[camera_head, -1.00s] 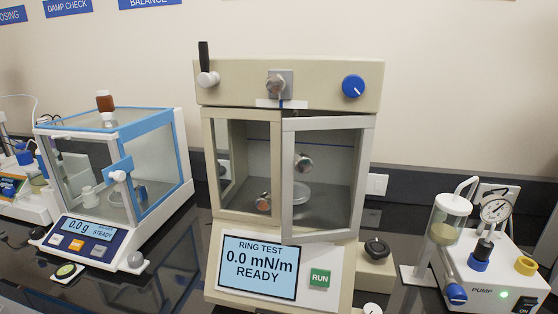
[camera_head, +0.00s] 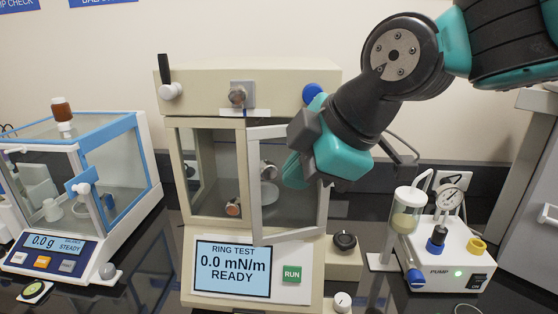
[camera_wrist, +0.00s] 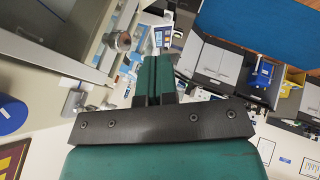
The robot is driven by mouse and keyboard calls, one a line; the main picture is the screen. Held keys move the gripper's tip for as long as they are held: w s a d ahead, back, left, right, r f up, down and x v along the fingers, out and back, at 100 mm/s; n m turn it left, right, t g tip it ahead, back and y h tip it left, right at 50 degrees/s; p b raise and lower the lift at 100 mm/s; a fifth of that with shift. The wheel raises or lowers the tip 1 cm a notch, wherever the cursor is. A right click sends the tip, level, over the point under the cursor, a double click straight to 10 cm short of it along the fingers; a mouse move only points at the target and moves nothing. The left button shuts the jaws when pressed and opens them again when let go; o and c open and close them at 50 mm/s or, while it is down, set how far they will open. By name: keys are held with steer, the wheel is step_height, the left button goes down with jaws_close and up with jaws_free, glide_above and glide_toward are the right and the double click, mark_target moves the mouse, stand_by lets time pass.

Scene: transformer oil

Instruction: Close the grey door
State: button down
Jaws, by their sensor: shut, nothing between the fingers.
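The grey door (camera_head: 256,188) is the right-hand, grey-framed glass door of the cream ring-test instrument (camera_head: 240,88). It stands ajar, its free left edge swung out towards me and its lower corner over the front panel. My gripper (camera_head: 292,172) is shut and empty, in front of the instrument opening, and overlaps the door's upper right part in the head view. I cannot tell whether it touches the door.
A blue-framed balance (camera_head: 75,185) stands at the left. A pump unit (camera_head: 440,255) with a gauge stands at the right, near a dark knob on a cream block (camera_head: 345,260). The instrument's blue knob (camera_head: 313,94) is close to my wrist; it also shows in the wrist view (camera_wrist: 10,115).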

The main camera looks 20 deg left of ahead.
steer(key=shift+w+a+f+p, duration=0.4)
steer(key=shift+w+a+p, duration=0.15)
steer(key=shift+w+a, duration=0.1)
steer(key=shift+w+a+f+p, duration=0.35)
steer(key=shift+w+a+p, duration=0.15)
steer(key=shift+w+a, duration=0.15)
steer(key=shift+w+a+f+p, duration=0.4)
steer(key=shift+w+a+p, duration=0.15)
steer(key=shift+w+a, duration=0.1)
steer(key=shift+a, duration=0.1)
